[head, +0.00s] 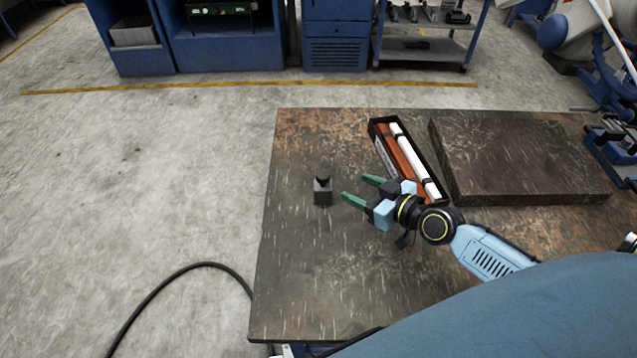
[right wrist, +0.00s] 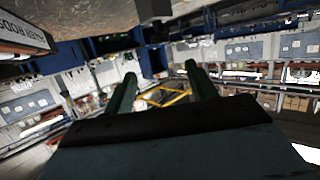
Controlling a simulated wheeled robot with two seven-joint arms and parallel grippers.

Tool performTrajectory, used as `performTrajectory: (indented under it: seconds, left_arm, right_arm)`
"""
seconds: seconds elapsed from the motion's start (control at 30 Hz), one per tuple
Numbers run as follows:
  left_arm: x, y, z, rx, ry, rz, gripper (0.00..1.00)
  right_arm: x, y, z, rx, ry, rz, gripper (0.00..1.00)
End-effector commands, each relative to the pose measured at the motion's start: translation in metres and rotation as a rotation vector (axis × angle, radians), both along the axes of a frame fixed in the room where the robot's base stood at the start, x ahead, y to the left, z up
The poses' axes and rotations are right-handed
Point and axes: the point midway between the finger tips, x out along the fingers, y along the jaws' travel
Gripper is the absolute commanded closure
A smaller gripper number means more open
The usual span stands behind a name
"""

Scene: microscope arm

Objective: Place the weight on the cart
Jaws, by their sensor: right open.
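The weight (head: 323,191), a small dark block with a knob on top, stands upright on the brown worn tabletop (head: 300,290), near its left side. My right gripper (head: 357,189) has green fingers, open and empty, pointing left at the weight with a small gap between. In the right wrist view, which looks upside down, the two green fingers (right wrist: 160,85) are spread apart, and a dark block that looks like the weight (right wrist: 156,10) shows at the top edge. A wheeled shelf cart (head: 425,52) stands on the floor behind the table. My left gripper is not in view.
An open black box (head: 436,187) with a white and a reddish-brown bar lies just behind my right gripper. A thick dark slab (head: 520,160) lies to its right. Blue cabinets (head: 225,45) stand at the back. The tabletop's front left is clear.

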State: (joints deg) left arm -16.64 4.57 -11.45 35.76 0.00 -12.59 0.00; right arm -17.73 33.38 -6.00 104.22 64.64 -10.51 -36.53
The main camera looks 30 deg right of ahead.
Motion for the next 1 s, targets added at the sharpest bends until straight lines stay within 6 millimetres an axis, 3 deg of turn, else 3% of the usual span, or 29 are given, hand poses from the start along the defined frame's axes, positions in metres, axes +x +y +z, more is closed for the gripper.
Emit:
performTrajectory:
  seconds: [0.33,0.67,1.0]
  left_arm:
    - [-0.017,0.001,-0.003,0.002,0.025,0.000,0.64]
    - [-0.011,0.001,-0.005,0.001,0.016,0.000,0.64]
    - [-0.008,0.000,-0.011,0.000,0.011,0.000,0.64]
  right_arm:
    - [0.054,0.019,-0.017,0.005,-0.003,-0.002,0.43]
    - [0.076,0.028,-0.027,0.004,-0.001,0.000,0.43]
    - [0.111,0.041,-0.044,0.003,0.000,-0.001,0.43]
